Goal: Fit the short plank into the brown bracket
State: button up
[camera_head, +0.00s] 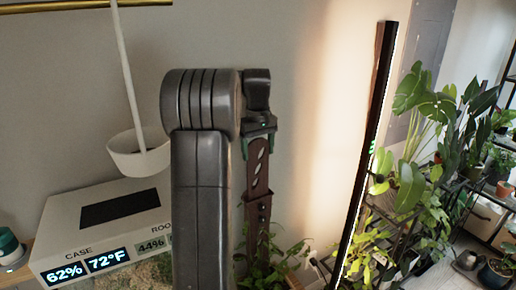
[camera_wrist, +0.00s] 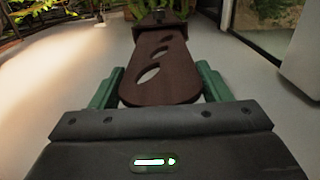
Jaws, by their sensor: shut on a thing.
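The short plank (camera_wrist: 160,72) is dark brown, with several slanted oval holes. My gripper (camera_wrist: 161,82) has its green fingers on either side of the plank's near end and is shut on it. In the head view the plank (camera_head: 259,168) hangs upright below my gripper (camera_head: 259,145). The brown bracket (camera_head: 257,212) is directly below, and the plank's lower end meets its top edge. The bracket (camera_wrist: 156,17) also shows at the plank's far end in the wrist view. How deep the plank sits in it cannot be told.
Leafy plants (camera_head: 268,262) grow around the bracket's foot. A tall dark post (camera_head: 372,140) and plant shelves stand at right. Bare wall lies behind.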

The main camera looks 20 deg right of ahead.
jog(key=o, duration=1.4)
jog(key=shift+r, duration=0.1)
notch_tip(320, 180, up, 14)
jog(key=shift+f, duration=0.2)
jog(key=shift+f, duration=0.6)
notch_tip(320, 180, down, 12)
jog(key=shift+f, duration=0.2)
jog(key=shift+r, duration=0.45)
